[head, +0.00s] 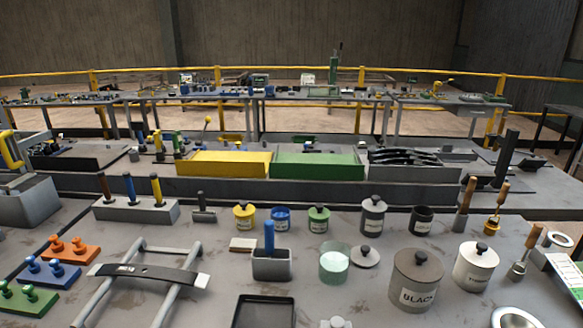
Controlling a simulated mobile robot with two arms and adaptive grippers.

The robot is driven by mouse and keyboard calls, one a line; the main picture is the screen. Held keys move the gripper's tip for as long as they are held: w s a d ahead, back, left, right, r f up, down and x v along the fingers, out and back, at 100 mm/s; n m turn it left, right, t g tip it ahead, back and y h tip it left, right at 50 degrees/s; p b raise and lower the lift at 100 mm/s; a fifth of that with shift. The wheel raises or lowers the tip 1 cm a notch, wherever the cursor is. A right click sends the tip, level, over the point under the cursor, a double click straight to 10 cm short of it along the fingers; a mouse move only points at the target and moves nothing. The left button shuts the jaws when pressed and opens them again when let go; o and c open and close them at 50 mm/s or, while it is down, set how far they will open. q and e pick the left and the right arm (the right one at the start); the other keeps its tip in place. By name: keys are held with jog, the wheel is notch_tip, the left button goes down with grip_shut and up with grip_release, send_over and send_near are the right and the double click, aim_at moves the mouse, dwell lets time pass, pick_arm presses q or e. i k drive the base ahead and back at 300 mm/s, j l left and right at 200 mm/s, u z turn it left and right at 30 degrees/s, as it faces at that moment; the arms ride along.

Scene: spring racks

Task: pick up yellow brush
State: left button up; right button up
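The yellow brush (155,189) stands upright at the right end of a grey holder block (137,211) on the near table, left of the middle. Only its yellow handle shows; its lower end is hidden in the block. A blue handle (129,187) and a brown handle (104,186) stand in the same block to its left. Neither of my grippers is in view.
A curved black spring (150,273) lies across a grey rail rack in front of the block. A grey cup (272,265) holding a blue-handled tool, small labelled pots and a large BLACK pot (417,278) stand to the right. Orange pegs (70,248) sit at left.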

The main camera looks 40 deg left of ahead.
aim_at(154, 176)
jog(key=u, duration=2.05)
